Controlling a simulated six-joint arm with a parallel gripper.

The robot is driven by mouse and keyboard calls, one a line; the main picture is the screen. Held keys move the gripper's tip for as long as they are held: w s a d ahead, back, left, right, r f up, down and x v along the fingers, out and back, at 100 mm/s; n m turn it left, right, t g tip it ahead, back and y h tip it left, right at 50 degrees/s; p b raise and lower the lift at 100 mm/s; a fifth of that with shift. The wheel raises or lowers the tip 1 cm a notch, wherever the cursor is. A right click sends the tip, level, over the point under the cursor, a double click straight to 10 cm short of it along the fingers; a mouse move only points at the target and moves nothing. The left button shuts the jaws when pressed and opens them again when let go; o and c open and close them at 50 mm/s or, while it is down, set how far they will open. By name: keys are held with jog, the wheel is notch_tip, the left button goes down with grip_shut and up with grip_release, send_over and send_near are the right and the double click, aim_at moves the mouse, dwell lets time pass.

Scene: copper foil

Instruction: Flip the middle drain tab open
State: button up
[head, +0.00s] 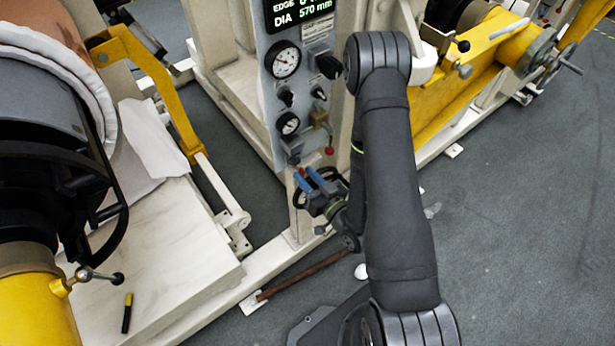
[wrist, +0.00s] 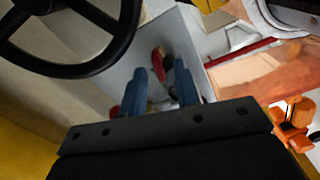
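My gripper (head: 308,178) has blue fingers and is at the lower end of the grey panel in the head view. In the wrist view my gripper (wrist: 162,84) is open, with a clear gap between its blue fingers. A red drain tab (wrist: 158,58) shows at the gap, just beyond the fingertips; I cannot tell whether they touch it. Another red tab (wrist: 116,110) shows beside the left finger, partly hidden. In the head view a red tip (head: 329,150) shows just above the gripper, near a brass valve (head: 319,117). The fingers partly hide the tabs, so which one is the middle tab is unclear.
The grey panel (head: 272,100) carries gauges, black knobs and a display. A black handwheel (wrist: 70,30) is close at the upper left in the wrist view. A yellow bracket (head: 150,75) and white machine base (head: 185,250) stand left; open floor (head: 530,230) lies right.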

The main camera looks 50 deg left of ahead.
grip_shut()
jog(key=shift+n, duration=1.6)
grip_release()
jog(key=d, duration=1.7)
jog(key=shift+d, duration=0.2)
